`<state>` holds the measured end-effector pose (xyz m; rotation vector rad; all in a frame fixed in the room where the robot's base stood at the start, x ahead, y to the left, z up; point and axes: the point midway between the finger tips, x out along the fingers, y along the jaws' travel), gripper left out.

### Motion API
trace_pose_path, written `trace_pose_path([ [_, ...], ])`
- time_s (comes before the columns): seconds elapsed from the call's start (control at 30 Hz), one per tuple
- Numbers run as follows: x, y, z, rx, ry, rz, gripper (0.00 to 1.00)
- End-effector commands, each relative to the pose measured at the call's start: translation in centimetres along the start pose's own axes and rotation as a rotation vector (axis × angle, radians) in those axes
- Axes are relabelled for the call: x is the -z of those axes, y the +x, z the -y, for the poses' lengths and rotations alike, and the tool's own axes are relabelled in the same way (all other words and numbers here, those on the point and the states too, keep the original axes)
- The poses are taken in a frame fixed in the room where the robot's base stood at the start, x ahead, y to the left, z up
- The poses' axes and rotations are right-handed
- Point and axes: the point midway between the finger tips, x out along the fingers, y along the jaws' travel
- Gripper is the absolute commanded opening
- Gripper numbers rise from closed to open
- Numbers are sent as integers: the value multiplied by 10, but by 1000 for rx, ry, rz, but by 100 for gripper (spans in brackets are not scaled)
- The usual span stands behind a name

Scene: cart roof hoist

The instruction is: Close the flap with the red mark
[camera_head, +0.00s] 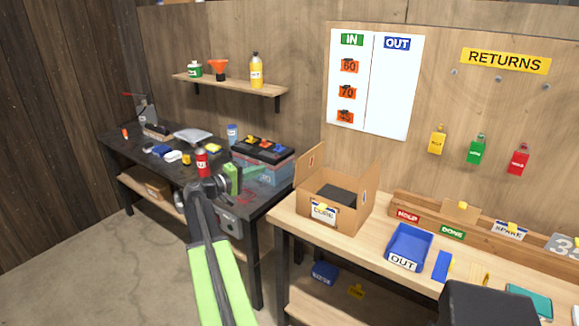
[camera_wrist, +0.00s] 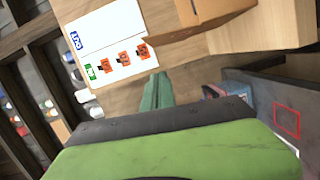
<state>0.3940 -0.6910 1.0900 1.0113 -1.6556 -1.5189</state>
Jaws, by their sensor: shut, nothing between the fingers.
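A cardboard box (camera_head: 347,217) with a dark inside and a label on its front stands on the left end of the light wooden bench. Its left flap (camera_head: 309,166) stands up, with a small reddish mark on it. Part of the cardboard (camera_wrist: 205,12) shows at the top there.
A clear bin with a dark lid (camera_head: 262,162) stands behind my gripper, left of the box. A blue OUT tray (camera_head: 408,244) sits right of the box. A shelf (camera_head: 230,86) with bottles hangs above. Bare bench top lies between box and tray.

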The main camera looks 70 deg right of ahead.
Motion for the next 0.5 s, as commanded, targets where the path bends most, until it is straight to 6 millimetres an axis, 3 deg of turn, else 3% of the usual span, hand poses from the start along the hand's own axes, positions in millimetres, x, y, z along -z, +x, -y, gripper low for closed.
trace_pose_path([
  [0.27,0,19,-1,-5,-1,2,0],
  [0.5,0,71,-1,-4,-1,3,0],
])
